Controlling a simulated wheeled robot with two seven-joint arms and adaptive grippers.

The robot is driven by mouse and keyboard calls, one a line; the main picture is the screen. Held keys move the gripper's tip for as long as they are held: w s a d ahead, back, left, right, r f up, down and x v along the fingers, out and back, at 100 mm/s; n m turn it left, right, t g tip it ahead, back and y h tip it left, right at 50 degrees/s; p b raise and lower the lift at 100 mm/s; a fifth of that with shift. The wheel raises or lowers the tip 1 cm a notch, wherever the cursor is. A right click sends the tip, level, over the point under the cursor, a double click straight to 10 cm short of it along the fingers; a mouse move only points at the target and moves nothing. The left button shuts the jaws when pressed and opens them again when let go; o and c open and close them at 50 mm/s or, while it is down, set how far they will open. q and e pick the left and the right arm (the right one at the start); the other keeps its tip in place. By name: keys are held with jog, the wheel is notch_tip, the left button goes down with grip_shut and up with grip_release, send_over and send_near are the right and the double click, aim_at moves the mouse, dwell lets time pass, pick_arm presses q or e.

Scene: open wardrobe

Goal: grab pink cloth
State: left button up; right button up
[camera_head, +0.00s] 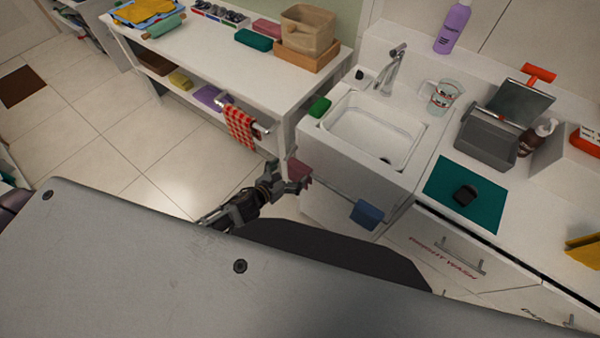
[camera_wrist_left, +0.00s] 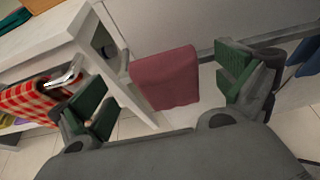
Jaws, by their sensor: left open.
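The pink cloth (camera_head: 299,171) hangs below the front of the sink cabinet's left end, beside the white shelf table. In the left wrist view the cloth (camera_wrist_left: 165,77) hangs flat near the middle, its lower edge free. My left gripper (camera_head: 287,180) is open, its fingers pointing toward the cloth. In the left wrist view the gripper (camera_wrist_left: 168,88) has one green-padded finger on each side of the cloth, which shows between them. I cannot tell whether either finger touches it. My right gripper is not in view.
A red checkered cloth (camera_head: 240,128) hangs on a rail of the white shelf table (camera_head: 215,65) at left. A blue cloth (camera_head: 367,214) hangs right of the pink one. The sink (camera_head: 370,133) is above. Open floor (camera_head: 110,150) lies left.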

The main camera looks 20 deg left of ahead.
aim_at(299, 165)
pick_arm(q)
jog(key=shift+x, duration=2.05)
jog(key=shift+w+d+f, duration=0.15)
jog(key=shift+w+f, duration=0.1)
jog(key=c, duration=1.1)
jog(key=shift+o, duration=0.2)
jog(key=shift+r, duration=0.15)
